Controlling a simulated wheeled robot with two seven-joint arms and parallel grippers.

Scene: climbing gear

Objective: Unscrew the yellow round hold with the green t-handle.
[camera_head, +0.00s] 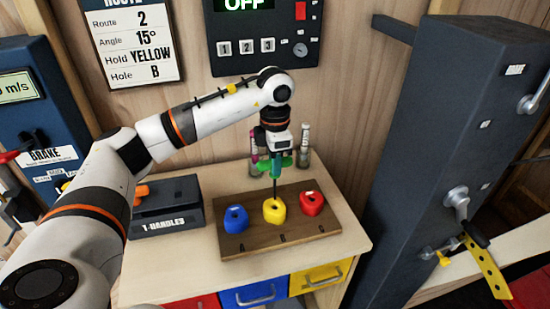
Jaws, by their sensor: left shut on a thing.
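My left gripper (276,150) is shut on the green t-handle (275,164), above the wooden board (290,236) on the table. The t-handle is upright, with its thin dark shaft pointing down to the yellow hold (273,212). The shaft's tip meets the top of the hold near its middle; I cannot tell how deep it sits. The yellow hold is on the board between a blue hold (236,220) and a red hold (312,204). My right gripper is not in view.
A dark T-HANDLES box (168,212) with an orange handle (141,192) stands left of the board. Small bottles (304,150) stand behind my gripper. A tall dark cabinet (425,150) bounds the right. A control panel (264,60) reading OFF and a route sign (133,45) hang behind.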

